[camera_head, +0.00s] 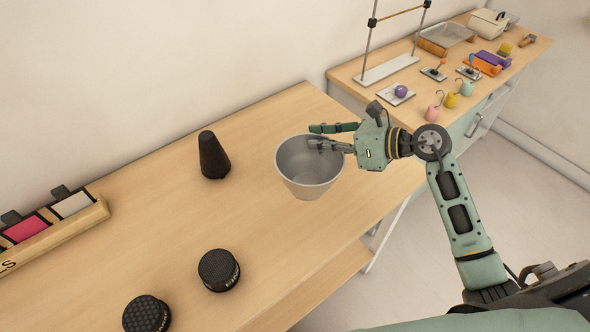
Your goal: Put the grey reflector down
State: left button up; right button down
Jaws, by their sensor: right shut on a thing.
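The grey reflector (305,178) is a cup-shaped piece, wide opening up, at the right part of the near wooden table (180,245). My right gripper (322,136) comes in from the right and is shut on the reflector's right rim, one finger beyond the rim and one over it. The reflector looks upright. I cannot tell whether its base touches the table top. My left gripper is not in view.
A black cone (213,156) stands left of the reflector. Two black round pieces (218,270) (147,314) are at the front. A wooden rack with colour cards (60,231) is at left. A second table (425,85) holds a stand and small props.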

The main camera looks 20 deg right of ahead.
aim_at(295, 156)
jog(key=a+f, duration=0.2)
jog(key=a, duration=0.1)
jog(key=a+f+p, duration=0.1)
jog(key=a, duration=0.1)
jog(key=shift+w+a, duration=0.15)
jog(key=shift+a, duration=0.1)
jog(key=shift+f+p, duration=0.35)
jog(key=shift+f, duration=1.8)
jog(key=c, duration=1.8)
grip_release()
jog(key=shift+c, duration=0.2)
jog(key=shift+d, duration=0.1)
jog(key=b+v, duration=0.2)
jog(key=v, duration=1)
